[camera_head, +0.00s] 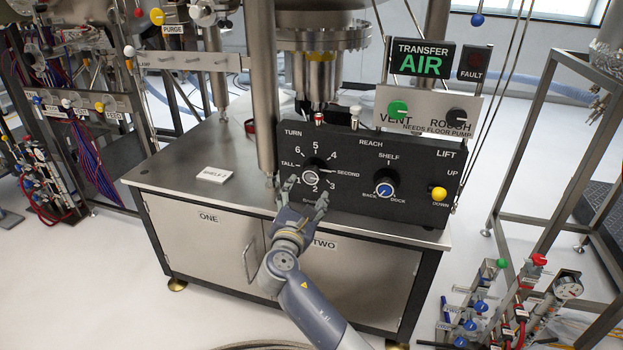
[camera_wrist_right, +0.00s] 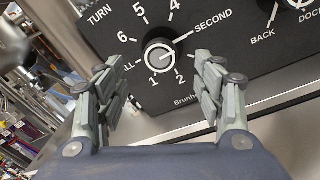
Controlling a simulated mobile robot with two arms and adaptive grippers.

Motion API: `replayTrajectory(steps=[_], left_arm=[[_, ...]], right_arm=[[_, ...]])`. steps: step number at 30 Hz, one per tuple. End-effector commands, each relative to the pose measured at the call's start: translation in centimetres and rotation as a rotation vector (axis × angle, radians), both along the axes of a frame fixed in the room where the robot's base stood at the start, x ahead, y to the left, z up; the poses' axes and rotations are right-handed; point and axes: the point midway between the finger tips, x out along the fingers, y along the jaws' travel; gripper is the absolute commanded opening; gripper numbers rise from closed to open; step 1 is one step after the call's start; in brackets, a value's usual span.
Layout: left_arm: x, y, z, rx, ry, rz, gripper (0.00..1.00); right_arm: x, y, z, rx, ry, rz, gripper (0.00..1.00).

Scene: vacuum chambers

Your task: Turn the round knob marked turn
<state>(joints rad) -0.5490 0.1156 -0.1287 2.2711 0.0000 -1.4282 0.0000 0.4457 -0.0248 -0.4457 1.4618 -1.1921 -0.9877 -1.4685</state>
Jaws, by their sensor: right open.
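The round knob marked TURN (camera_head: 311,174) sits on the left part of a black control panel (camera_head: 345,208), with a ring of numbers around it. In the right wrist view the knob (camera_wrist_right: 160,55) has a black rim and a pale centre, and a pale pointer line reaches up and right toward SECOND. My right gripper (camera_head: 303,196) is open just in front of and below the knob. In the wrist view its two fingers (camera_wrist_right: 164,88) stand apart on either side below the knob, with nothing between them. My left gripper is not in view.
A second knob with a blue centre (camera_head: 384,190), marked REACH, and a yellow-tipped lever (camera_head: 438,194), marked LIFT, are on the panel's right part. A metal post (camera_head: 263,90) stands just left of the panel. A white label block (camera_head: 214,174) lies on the cabinet top.

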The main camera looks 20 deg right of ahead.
Motion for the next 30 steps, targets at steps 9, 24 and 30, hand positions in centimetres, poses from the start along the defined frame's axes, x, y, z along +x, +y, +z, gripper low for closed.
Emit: replayTrajectory(steps=[9, 24, 30], left_arm=[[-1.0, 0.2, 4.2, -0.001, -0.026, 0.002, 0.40], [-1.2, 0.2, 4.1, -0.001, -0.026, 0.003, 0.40], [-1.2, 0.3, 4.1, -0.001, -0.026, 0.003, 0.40]], right_arm=[[5.1, -2.7, -0.1, 0.002, -0.001, -0.001, 0.62], [7.8, -4.2, -0.1, 0.003, 0.000, 0.001, 0.62], [7.8, -4.2, -0.1, 0.003, 0.000, 0.001, 0.47]])
